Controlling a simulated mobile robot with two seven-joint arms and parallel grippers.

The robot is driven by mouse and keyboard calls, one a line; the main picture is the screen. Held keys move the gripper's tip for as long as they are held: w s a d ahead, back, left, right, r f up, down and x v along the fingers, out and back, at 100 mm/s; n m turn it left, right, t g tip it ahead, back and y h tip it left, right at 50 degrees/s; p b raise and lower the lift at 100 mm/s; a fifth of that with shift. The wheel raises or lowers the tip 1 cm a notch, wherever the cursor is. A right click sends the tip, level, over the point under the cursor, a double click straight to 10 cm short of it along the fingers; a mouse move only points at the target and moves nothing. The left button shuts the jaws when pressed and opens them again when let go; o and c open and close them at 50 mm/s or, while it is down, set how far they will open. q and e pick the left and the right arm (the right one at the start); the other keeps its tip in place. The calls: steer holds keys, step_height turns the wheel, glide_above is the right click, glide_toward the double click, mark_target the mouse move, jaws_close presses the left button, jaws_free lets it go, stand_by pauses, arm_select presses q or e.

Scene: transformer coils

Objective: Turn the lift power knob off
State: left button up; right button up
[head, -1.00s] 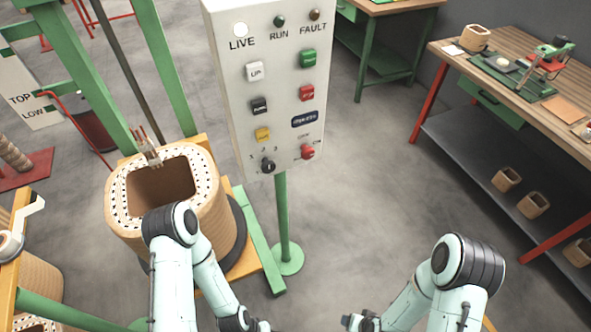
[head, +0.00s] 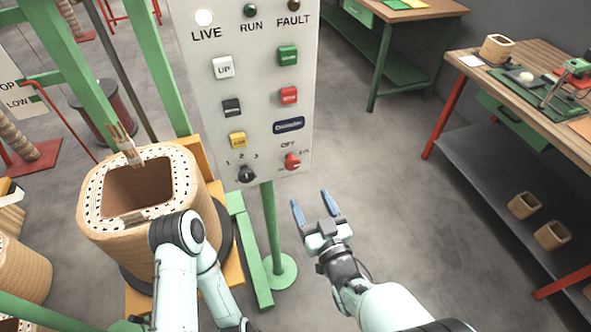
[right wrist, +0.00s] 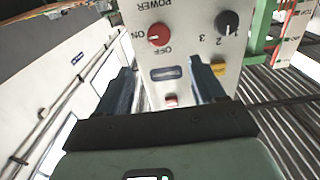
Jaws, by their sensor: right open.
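The red lift power knob (head: 292,161) sits at the lower right of the white control panel (head: 262,105), under an OFF label, in the head view. In the right wrist view the red knob (right wrist: 159,34) lies beyond the fingertips, with ON at its left and OFF below it in that picture. Its white mark is toward the ON side. My right gripper (head: 312,200) is open and empty, below and a little right of the knob, apart from it. Its blue fingers also show in the right wrist view (right wrist: 162,85).
A black selector knob (head: 246,174) marked 1 2 3 is left of the red knob. Several push buttons sit above. A green post (head: 268,225) holds the panel. A wound coil (head: 90,228) stands at left, a workbench (head: 470,70) at right.

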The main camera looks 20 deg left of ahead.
mark_target(294, 165)
steer(key=x, duration=1.1)
steer(key=shift+w+f+p, duration=0.1)
steer(key=shift+w+p, duration=0.05)
steer(key=shift+p, duration=0.2)
steer(key=c, duration=1)
